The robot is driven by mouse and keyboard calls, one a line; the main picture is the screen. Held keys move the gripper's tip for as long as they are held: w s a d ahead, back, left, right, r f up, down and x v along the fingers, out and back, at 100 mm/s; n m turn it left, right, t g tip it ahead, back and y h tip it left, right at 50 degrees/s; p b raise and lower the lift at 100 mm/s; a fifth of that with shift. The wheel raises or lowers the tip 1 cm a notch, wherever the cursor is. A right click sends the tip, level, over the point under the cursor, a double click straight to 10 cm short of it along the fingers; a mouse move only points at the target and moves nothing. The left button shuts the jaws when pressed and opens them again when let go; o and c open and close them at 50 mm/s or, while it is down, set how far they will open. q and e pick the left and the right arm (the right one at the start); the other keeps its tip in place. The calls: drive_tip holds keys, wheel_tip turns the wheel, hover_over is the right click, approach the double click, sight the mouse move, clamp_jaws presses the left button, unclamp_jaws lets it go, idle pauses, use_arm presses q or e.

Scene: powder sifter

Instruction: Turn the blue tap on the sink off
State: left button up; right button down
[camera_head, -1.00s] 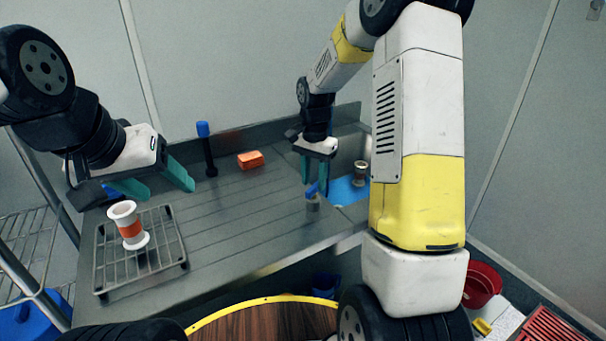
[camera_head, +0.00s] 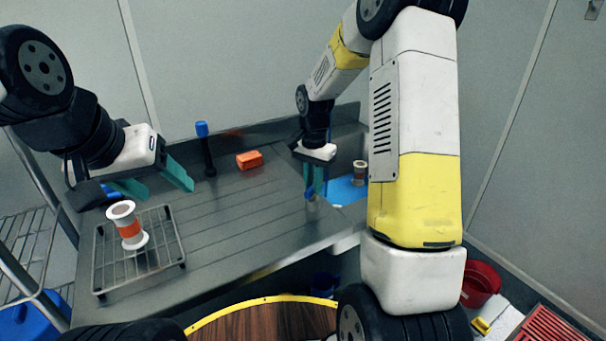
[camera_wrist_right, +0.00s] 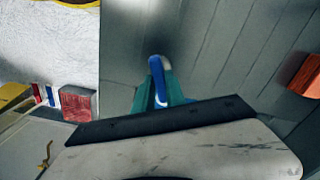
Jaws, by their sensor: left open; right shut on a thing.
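The blue tap handle (camera_head: 309,194) is at the sink's left front edge, mostly hidden by my right gripper in the head view. In the right wrist view the blue tap (camera_wrist_right: 156,66) stands between the green fingers. My right gripper (camera_head: 315,186) points down and is shut on the tap; its fingertips also show in the wrist view (camera_wrist_right: 159,92). The sink (camera_head: 345,158) has a blue bottom (camera_head: 346,190). My left gripper (camera_head: 158,184) is open and empty above the left part of the counter.
A white and orange spool-shaped piece (camera_head: 128,226) stands on a wire rack (camera_head: 165,262). A blue-topped black post (camera_head: 206,150) and an orange block (camera_head: 249,160) are at the back. Another spool-like piece (camera_head: 359,172) is in the sink. The middle counter is clear.

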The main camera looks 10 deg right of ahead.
drive_tip(key=shift+n, duration=0.3)
drive_tip(key=n, duration=0.5)
drive_tip(key=shift+n, duration=0.4)
drive_tip(key=n, duration=0.5)
drive_tip(key=shift+n, duration=0.4)
drive_tip(key=shift+w+n, duration=0.1)
drive_tip(key=shift+n, duration=0.2)
drive_tip(key=c, duration=1.4)
unclamp_jaws()
drive_tip(key=shift+r, duration=0.15)
